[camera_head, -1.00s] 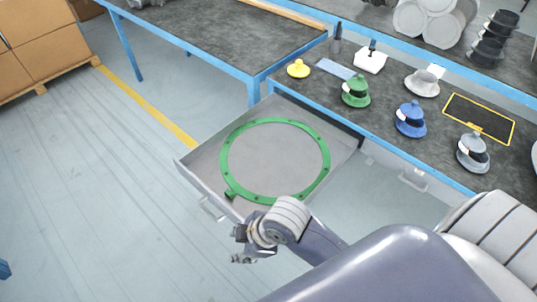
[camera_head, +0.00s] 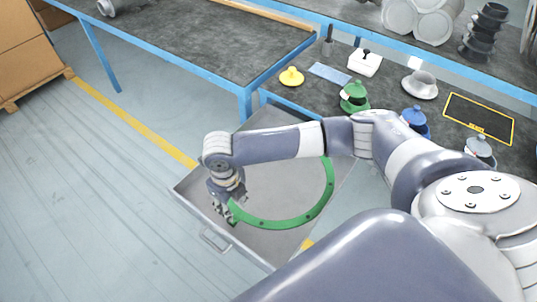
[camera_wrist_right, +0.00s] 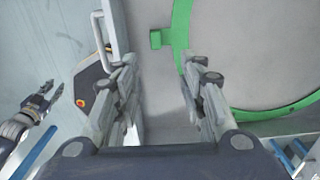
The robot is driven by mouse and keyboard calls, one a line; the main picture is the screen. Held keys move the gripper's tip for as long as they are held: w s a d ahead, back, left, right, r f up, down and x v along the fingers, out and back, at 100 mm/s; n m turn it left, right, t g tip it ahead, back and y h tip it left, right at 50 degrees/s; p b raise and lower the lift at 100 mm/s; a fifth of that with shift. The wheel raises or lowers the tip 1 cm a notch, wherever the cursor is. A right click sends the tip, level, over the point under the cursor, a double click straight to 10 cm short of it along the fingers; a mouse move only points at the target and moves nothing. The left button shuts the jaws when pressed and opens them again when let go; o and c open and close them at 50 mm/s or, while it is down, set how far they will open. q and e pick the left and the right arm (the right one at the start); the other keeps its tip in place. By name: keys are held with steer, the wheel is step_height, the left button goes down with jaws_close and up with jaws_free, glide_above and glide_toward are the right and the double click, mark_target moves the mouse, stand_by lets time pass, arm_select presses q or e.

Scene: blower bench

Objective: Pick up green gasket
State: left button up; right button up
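The green gasket (camera_head: 285,221), a large flat ring with bolt holes and a small tab, lies in an open grey drawer (camera_head: 275,252). My right arm covers its far left part in the head view. My right gripper (camera_head: 226,211) is above the drawer's left part, at the gasket's tab side. In the right wrist view my right gripper (camera_wrist_right: 162,72) is open and empty. The gasket's tab (camera_wrist_right: 160,38) shows just beyond the gap between the fingers, and the ring (camera_wrist_right: 181,30) curves off to the right. My left gripper (camera_wrist_right: 45,98) shows at the left, its fingers apart.
The drawer handle (camera_head: 214,240) sticks out at the front. The bench (camera_head: 388,99) behind carries a yellow part (camera_head: 291,76), a green part (camera_head: 354,96), blue and grey parts, and a white box (camera_head: 365,62). Open floor lies left of the drawer.

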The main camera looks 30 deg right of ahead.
glide_above(234, 222)
steer(key=f, duration=0.4)
steer(key=shift+s+d+f, duration=0.15)
steer(key=shift+d+f, duration=0.2)
steer(key=f, duration=0.3)
steer(key=f+p, duration=0.1)
steer(key=shift+a+f, duration=0.3)
steer(key=shift+a, duration=0.05)
steer(key=shift+f, duration=0.55)
jaws_close()
